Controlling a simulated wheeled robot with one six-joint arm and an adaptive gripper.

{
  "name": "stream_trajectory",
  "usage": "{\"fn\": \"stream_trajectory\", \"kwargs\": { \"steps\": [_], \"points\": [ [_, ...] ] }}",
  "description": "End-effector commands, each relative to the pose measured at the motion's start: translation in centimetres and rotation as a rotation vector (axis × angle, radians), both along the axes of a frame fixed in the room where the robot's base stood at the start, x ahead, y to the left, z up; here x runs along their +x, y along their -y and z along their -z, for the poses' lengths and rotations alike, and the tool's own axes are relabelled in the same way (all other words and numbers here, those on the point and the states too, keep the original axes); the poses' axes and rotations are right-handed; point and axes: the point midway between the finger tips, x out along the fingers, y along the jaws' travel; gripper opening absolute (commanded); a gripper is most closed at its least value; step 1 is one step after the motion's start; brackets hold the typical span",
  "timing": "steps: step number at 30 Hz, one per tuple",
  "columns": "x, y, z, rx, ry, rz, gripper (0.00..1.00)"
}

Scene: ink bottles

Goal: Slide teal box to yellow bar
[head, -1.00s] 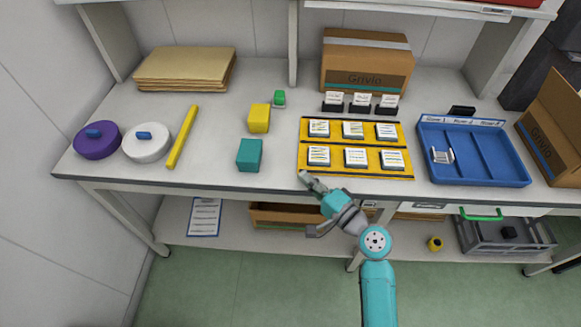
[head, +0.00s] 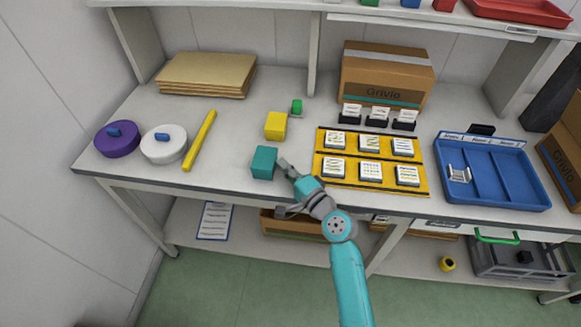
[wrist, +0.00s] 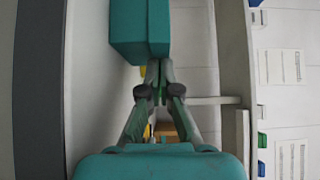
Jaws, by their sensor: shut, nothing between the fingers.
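The teal box (head: 264,162) stands on the table near its front edge, left of the middle. It also shows at the top of the wrist view (wrist: 140,28), just beyond the fingertips. The yellow bar (head: 199,141) lies on the table to the left of the teal box, slanting, with clear table between them. My gripper (head: 284,163) is shut and empty, just to the right of the teal box. In the wrist view its closed fingertips (wrist: 157,70) are close to the box's lower edge. I cannot tell whether they touch it.
A yellow box (head: 276,126) and a small green block (head: 297,106) stand behind the teal box. A yellow rack of labelled squares (head: 370,188) lies to the right.

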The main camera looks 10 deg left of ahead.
Motion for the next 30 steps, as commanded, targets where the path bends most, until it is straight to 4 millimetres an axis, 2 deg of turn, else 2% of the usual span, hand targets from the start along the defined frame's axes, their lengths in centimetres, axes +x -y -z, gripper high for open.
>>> {"fn": "stream_trajectory", "kwargs": {
  "steps": [8,11,14,30],
  "points": [
    [0.0,-0.1,0.0,0.000,0.000,0.000,0.00],
    [0.0,-0.9,0.0,-0.001,0.000,-0.002,0.00],
    [0.1,-2.9,0.0,-0.002,-0.001,-0.005,0.00],
    [0.5,-17.1,-0.1,-0.002,0.001,-0.004,0.00]
  ]
}}
